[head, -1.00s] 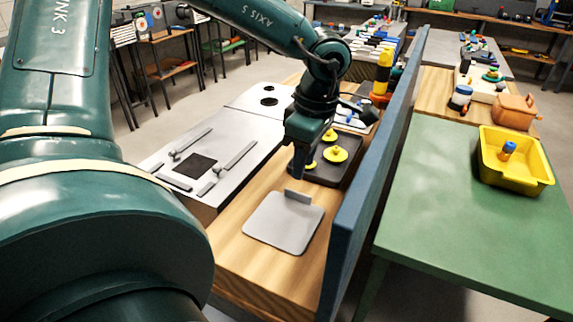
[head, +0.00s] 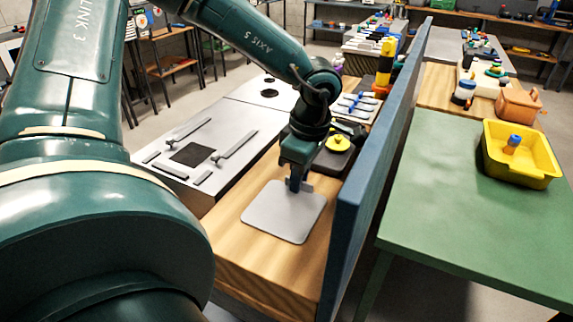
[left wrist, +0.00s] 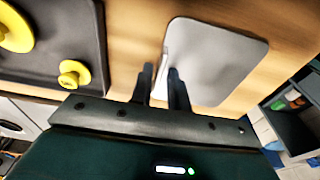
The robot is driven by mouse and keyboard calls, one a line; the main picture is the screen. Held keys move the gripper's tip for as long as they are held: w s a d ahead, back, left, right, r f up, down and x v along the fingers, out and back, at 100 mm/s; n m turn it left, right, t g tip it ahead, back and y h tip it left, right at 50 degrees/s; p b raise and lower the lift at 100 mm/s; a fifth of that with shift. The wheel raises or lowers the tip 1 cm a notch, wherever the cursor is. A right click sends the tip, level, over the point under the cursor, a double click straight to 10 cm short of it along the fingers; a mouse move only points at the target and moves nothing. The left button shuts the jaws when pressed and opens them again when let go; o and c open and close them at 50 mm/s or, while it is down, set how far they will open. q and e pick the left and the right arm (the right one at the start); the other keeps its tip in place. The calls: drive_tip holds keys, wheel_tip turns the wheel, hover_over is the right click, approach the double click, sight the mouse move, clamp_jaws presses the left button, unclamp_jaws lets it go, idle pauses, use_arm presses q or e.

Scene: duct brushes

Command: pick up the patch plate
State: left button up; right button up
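The patch plate (head: 284,215) is a flat grey square with rounded corners and a raised tab at its far edge. It lies on the wooden bench top. My left gripper (head: 294,187) points down at the tab and partly hides it in the head view. In the left wrist view, the plate (left wrist: 218,60) lies beyond the fingers, and the gripper (left wrist: 161,72) is open with the tab's thin edge between its two fingers. A gap shows between the fingers, so they do not look closed on it. My right gripper is not in view.
A dark tray (left wrist: 55,45) with yellow knobbed parts sits beside the plate. A blue divider (head: 365,180) stands close on the right. A grey panel with rails (head: 215,140) is on the left. A yellow bin (head: 520,172) stands on the green table beyond the divider.

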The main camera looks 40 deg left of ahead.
use_arm(q)
clamp_jaws()
